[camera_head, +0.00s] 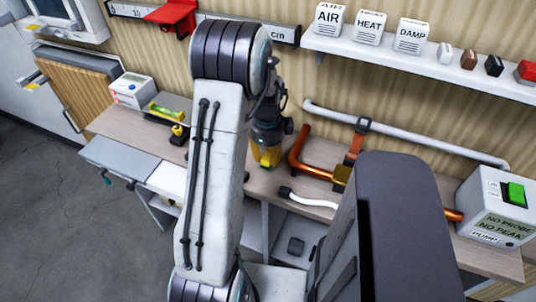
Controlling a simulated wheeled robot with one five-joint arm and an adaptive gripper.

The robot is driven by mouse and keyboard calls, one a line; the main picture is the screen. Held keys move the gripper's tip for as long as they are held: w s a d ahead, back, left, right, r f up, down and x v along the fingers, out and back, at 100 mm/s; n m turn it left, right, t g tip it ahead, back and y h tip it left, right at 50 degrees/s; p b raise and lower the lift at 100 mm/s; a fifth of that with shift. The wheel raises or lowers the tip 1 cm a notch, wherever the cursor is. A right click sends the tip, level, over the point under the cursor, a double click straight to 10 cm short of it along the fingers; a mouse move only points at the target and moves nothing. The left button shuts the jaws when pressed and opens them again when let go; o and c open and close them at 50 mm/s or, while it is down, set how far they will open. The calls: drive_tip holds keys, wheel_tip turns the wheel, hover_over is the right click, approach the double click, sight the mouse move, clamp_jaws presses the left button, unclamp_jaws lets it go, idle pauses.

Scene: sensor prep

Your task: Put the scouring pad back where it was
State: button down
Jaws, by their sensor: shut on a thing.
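My gripper (268,143) points down over the workbench, just right of my pale upper arm link, which hides part of it. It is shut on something. A yellow piece (268,155) shows at its lower end; I cannot tell for sure whether this is the scouring pad or part of the fingers. It is close to the bench top, but I cannot tell whether it touches. No other thing in view is clearly a scouring pad.
Copper pipe (312,170) and a white hose end (305,198) lie right of my gripper. A pump box (497,210) stands far right. A yellow level (168,113) and tape measure (180,134) are at left.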

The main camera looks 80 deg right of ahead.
drive_tip(key=shift+f, duration=0.4)
drive_tip(key=shift+f, duration=0.1)
drive_tip(key=c, duration=1)
unclamp_jaws()
